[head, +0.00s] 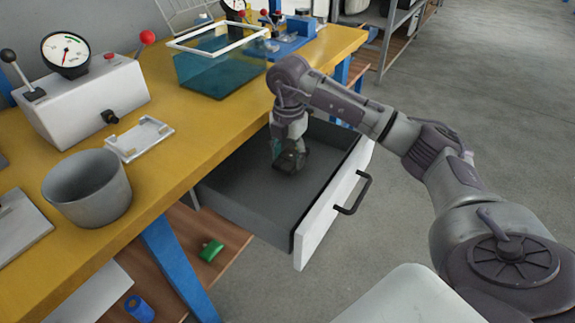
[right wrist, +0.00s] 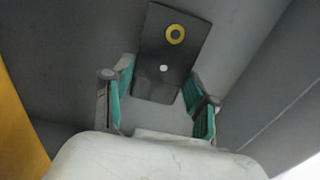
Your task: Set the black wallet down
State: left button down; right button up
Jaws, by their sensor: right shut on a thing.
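The black wallet (right wrist: 158,52) is a flat dark rectangle with a yellow ring and a white spot, seen in the right wrist view. My right gripper (right wrist: 160,100) has its teal-padded fingers on either side of the wallet's near end and is shut on it. In the head view my right gripper (head: 289,158) points down inside the open drawer (head: 247,203), towards its far end. There the wallet is hard to tell from the dark fingers, and I cannot tell whether it touches the drawer floor. My left gripper is not in view.
The drawer has a white front with a black handle (head: 352,195), under the yellow workbench (head: 185,165). A grey bucket (head: 88,190), a gauge box (head: 85,103) and a teal clear box (head: 217,68) stand on the bench. The drawer's near floor is bare.

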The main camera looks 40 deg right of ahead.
aim_at(288, 158)
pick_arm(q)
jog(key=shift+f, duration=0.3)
pick_arm(e)
jog(key=shift+f, duration=1.35)
jog(key=shift+f, duration=0.1)
jog(key=o, duration=1.1)
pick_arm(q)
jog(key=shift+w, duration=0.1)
pick_arm(e)
jog(key=shift+o, duration=0.2)
notch_tip(288, 158, up, 8)
jog(key=shift+r+p, duration=0.2)
jog(key=shift+p, duration=0.65)
notch_tip(288, 158, up, 2)
jog(key=shift+r, duration=0.25)
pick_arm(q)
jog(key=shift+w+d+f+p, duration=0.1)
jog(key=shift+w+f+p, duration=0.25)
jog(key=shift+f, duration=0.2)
pick_arm(e)
jog(key=shift+r, duration=0.7)
jog(key=shift+f, duration=0.1)
